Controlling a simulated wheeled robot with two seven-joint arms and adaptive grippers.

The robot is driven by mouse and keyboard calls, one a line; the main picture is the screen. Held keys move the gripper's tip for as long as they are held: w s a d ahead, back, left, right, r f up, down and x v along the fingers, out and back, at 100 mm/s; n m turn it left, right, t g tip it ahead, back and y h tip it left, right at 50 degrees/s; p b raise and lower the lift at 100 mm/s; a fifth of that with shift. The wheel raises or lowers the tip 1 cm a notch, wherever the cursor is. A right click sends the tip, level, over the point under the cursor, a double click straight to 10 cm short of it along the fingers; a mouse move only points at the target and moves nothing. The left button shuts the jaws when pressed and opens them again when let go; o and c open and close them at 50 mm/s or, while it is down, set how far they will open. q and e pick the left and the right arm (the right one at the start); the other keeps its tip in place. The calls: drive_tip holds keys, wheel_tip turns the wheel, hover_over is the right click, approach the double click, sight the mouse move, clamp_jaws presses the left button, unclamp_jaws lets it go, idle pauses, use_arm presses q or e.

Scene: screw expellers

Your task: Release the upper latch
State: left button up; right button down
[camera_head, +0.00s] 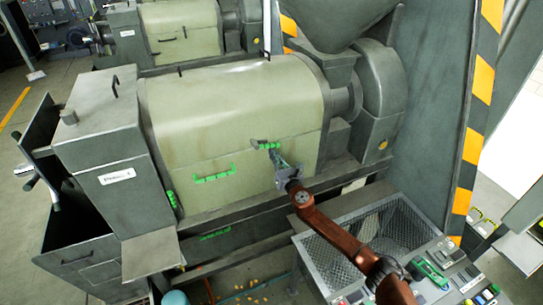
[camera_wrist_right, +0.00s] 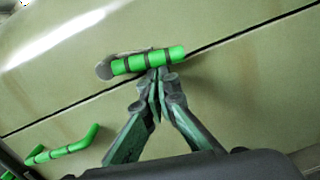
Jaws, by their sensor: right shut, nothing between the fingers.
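The upper latch (camera_head: 268,146) is a short bar with a green, dark-banded grip and a grey end, set at the seam of the pale green cover of the nearest expeller. It also shows in the right wrist view (camera_wrist_right: 148,60), lying across the seam just beyond my fingertips. My right gripper (camera_head: 274,154) is shut and empty, its tips at the underside of the latch's grip; it also shows in the right wrist view (camera_wrist_right: 157,75). I cannot tell whether the tips press on the latch. My left gripper is not in view.
A green handle (camera_head: 214,174) sits on the lower cover panel, left of the latch. Another green part (camera_head: 171,200) is at the cover's lower left edge. A mesh-topped bin (camera_head: 372,230) and a control panel (camera_head: 450,270) stand below and right, under my right arm.

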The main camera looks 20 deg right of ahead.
drive_tip(key=shift+d+r+n+p, duration=0.3)
drive_tip(key=shift+r+n+p, duration=0.3)
drive_tip(key=shift+n, duration=0.6)
drive_tip(key=s+d+f+b, duration=0.1)
drive_tip(key=s+f+b, duration=0.2)
drive_tip(key=s, duration=0.7)
drive_tip(key=shift+s+f, duration=0.35)
drive_tip(key=shift+f, duration=0.3)
drive_tip(key=shift+f, duration=0.1)
